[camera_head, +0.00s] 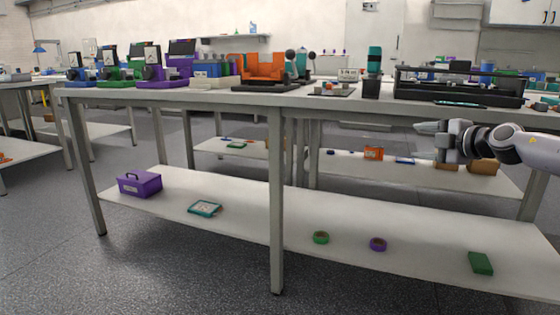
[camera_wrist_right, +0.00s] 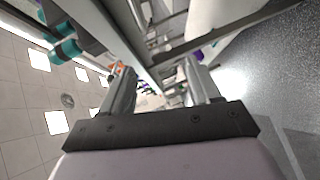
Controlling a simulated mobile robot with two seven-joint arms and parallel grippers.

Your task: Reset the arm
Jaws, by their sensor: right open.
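My right arm comes in from the right edge of the head view. My right gripper (camera_head: 432,127) is in front of the bench's front edge, a little below the bench top, and points left. In the right wrist view its two fingers (camera_wrist_right: 160,85) stand apart with nothing between them. My left gripper is not in the head view.
A long bench (camera_head: 277,200) carries an orange rack (camera_head: 264,67), a dark tray (camera_head: 460,87) and several devices. Its lower shelf holds a purple box (camera_head: 139,183), two tape rolls and a green block (camera_head: 480,263). The floor at front left is clear.

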